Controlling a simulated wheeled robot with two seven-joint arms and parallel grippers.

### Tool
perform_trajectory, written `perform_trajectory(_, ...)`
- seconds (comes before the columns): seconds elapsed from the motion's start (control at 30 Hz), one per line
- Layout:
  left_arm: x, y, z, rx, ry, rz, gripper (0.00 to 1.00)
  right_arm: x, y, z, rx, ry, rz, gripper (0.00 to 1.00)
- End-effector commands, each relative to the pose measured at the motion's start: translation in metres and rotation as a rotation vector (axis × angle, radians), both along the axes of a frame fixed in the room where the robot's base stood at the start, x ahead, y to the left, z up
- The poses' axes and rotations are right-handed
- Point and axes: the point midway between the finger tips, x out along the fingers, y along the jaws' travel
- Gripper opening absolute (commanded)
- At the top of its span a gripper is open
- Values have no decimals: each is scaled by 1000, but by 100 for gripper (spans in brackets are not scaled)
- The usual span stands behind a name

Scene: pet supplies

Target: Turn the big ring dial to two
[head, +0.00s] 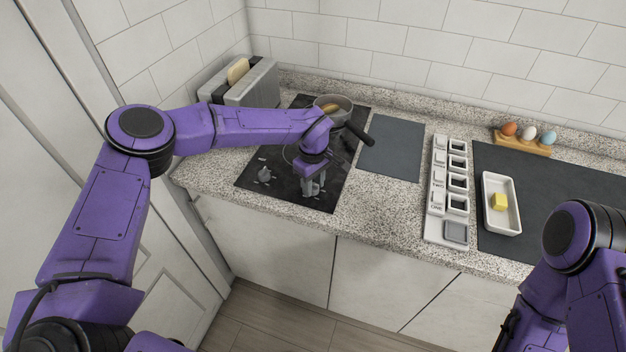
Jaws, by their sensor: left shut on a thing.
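The black cooktop (255,183) lies on the left part of the counter. Two grey dials sit along its front edge. The left dial (264,174) stands free. My left gripper (312,187) points down over the right dial (311,194) and is shut on it, covering much of it. Markings by the dials are too small to read, so I cannot tell the setting or which ring each dial serves. My right arm comes in at the lower right; its gripper is out of view.
A pan (333,107) with a dark handle stands at the cooktop's back, close to my left forearm. A toaster (245,84) is behind left. To the right are a grey mat (393,147), a row of labelled holders (437,190), a butter dish (487,209) and an egg rack (523,146).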

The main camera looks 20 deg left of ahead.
Motion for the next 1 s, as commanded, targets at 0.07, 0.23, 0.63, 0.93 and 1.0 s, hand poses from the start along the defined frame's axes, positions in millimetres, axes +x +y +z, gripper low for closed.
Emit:
perform_trajectory(0.07,2,0,4,0,-4,-68,7,0,0,4,0,0,0,43)
perform_trajectory(0.23,1,0,3,0,-5,-229,7,0,0,9,0,0,0,43)
perform_trajectory(0.63,2,1,3,1,-5,-577,7,0,0,16,0,0,0,43)
perform_trajectory(0.93,2,1,3,2,-6,-742,7,0,0,19,0,0,0,43)
perform_trajectory(1.0,2,0,3,2,-6,-765,7,0,0,19,0,0,0,43)
